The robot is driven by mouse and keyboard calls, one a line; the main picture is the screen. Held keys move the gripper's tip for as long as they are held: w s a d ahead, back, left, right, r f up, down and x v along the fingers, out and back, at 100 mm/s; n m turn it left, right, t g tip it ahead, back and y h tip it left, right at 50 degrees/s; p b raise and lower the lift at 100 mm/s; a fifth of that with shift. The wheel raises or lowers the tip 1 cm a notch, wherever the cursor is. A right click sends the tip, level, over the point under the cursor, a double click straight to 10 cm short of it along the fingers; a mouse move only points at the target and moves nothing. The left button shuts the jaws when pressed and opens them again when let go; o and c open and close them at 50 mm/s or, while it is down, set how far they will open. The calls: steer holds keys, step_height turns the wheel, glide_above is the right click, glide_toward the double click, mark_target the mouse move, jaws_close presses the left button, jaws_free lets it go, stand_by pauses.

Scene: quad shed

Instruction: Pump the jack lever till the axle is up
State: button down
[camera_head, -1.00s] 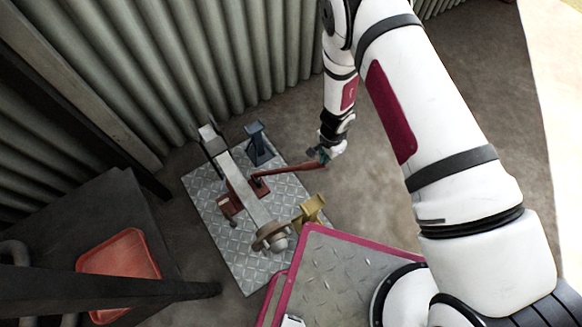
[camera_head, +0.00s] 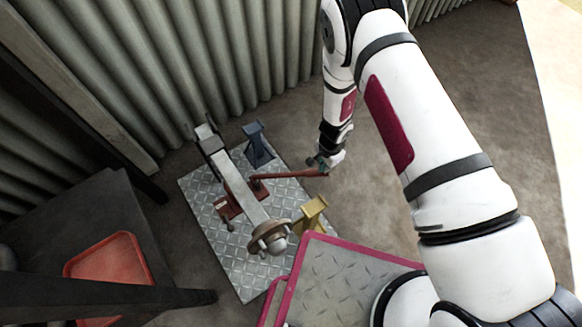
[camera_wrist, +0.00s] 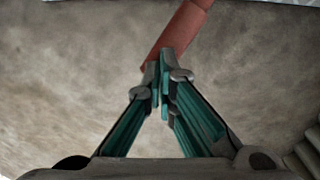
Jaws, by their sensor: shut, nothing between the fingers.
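The red jack (camera_head: 229,206) sits on a grey tread-plate mat under the axle (camera_head: 238,182), a grey beam with a round hub (camera_head: 269,236) at its near end. The red jack lever (camera_head: 288,177) reaches out to the right from beside the axle, nearly level in the picture. My gripper (camera_head: 319,165) is at the lever's outer end. In the wrist view my gripper (camera_wrist: 163,82) has its fingers shut together, with the red lever (camera_wrist: 182,32) just beyond the tips; whether they touch it I cannot tell.
A blue stand (camera_head: 257,145) and a yellow stand (camera_head: 312,214) stand on the tread-plate mat (camera_head: 248,282) beside the axle. A dark bench with a red tray (camera_head: 110,262) is at the left. Corrugated wall (camera_head: 225,60) lies behind. Concrete floor right of the mat is clear.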

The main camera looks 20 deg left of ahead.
step_height(320, 180, up, 10)
steer(key=p, duration=0.6)
steer(key=shift+f+p, duration=0.25)
steer(key=shift+p, duration=0.1)
